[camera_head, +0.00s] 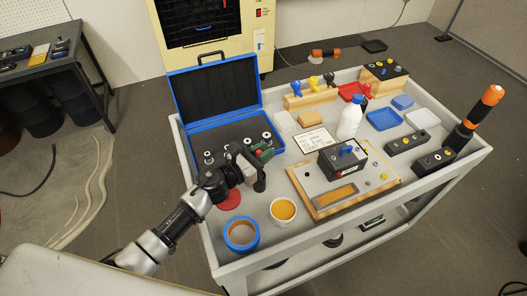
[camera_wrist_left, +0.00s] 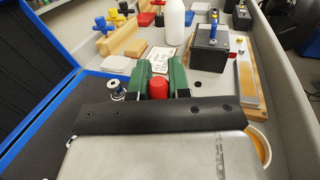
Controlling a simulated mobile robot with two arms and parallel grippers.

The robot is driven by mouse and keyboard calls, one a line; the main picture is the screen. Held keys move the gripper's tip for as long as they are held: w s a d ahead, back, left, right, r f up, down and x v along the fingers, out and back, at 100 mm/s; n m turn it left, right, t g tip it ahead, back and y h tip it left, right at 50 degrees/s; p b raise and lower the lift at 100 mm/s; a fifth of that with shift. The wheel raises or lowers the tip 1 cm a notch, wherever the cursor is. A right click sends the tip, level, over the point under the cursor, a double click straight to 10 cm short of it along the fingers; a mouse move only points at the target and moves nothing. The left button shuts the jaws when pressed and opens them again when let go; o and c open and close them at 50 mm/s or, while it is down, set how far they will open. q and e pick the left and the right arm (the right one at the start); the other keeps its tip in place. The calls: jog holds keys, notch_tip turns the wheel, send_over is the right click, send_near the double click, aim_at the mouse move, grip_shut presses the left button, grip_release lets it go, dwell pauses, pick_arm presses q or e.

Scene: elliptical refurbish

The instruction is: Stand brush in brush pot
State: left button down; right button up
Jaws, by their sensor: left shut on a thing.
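My left gripper (camera_head: 263,153) is above the tool cart, at the front edge of the open blue case. Its two green fingers show in the left wrist view (camera_wrist_left: 158,82). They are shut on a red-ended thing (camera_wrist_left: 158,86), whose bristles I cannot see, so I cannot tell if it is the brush. A white cup (camera_head: 283,211) with amber inside stands at the front of the cart, to the right of and nearer than the gripper. I cannot tell for sure which container is the brush pot.
The blue case (camera_head: 215,88) holds several small knobs. A blue ring (camera_head: 241,246) and a red disc (camera_head: 230,201) lie in front. A black box (camera_head: 343,160) sits on a wooden board, with a white bottle (camera_head: 350,120) behind.

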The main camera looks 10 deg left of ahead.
pick_arm(q)
jog(key=shift+f, duration=0.25)
jog(key=c, duration=1)
grip_release()
jog(key=shift+s+a+f, duration=0.15)
jog(key=shift+s+a, duration=0.15)
jog(key=shift+s, duration=0.05)
jog(key=shift+b+v, duration=1.6)
jog(key=shift+v, duration=3.35)
